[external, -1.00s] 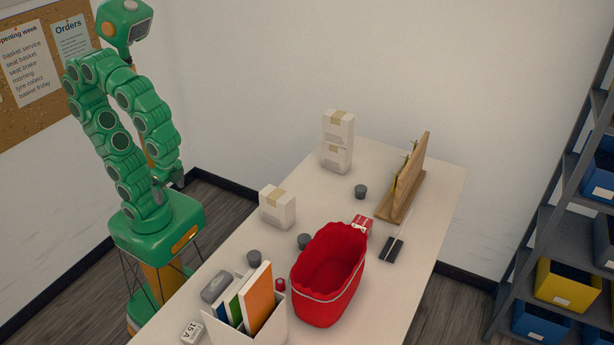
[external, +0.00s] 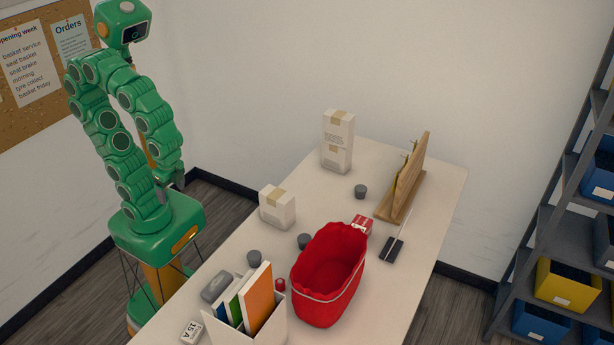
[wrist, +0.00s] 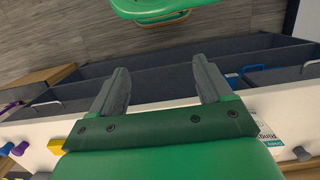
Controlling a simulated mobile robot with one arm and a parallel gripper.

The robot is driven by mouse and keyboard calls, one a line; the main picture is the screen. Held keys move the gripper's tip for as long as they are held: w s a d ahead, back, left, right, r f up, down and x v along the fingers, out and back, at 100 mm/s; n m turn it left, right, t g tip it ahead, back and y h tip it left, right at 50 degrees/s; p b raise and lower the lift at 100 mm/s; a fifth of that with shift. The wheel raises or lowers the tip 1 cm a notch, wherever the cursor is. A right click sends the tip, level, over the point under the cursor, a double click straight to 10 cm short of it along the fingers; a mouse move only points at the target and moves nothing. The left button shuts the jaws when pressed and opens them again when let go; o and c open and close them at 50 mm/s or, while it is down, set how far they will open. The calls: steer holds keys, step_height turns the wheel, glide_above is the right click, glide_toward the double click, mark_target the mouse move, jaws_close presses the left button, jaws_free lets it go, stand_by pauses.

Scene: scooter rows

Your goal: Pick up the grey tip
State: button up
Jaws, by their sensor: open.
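Small dark grey round pieces stand on the white table: one (external: 360,191) near the wooden rack, one (external: 304,241) against the red basket's left side, and one (external: 254,257) nearer the front. I cannot tell which thing is the grey tip. In the wrist view a small grey knob-like piece (wrist: 302,153) shows at the lower right. My gripper (external: 173,183) hangs close to my body, left of the table and apart from everything on it. In the wrist view my gripper (wrist: 161,76) has its two grey fingers wide apart with nothing between them.
The table (external: 405,297) holds a red basket (external: 325,305), white boxes (external: 278,208), a wooden rack (external: 405,180) and a file holder (external: 270,328). Shelves with bins (external: 568,283) stand right. The wrist view shows purple (wrist: 18,149) and yellow pieces (wrist: 55,146) lower left.

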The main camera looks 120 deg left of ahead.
steer(key=w+m, duration=0.2)
steer(key=w, duration=1.4)
steer(key=m+t, duration=0.2)
glide_above(253, 257)
steer(key=f, duration=0.5)
steer(key=shift+s+d+f, duration=0.25)
steer(key=shift+s, duration=0.1)
steer(key=shift+w+f, duration=0.2)
steer(key=shift+f, duration=0.2)
steer(key=shift+w+a+f, duration=0.1)
steer(key=shift+a+f, duration=0.05)
steer(key=shift+f, duration=1.65)
steer(key=shift+a+f, duration=0.1)
steer(key=shift+f, duration=1.65)
steer(key=c, duration=1.1)
steer(key=shift+r, duration=0.1)
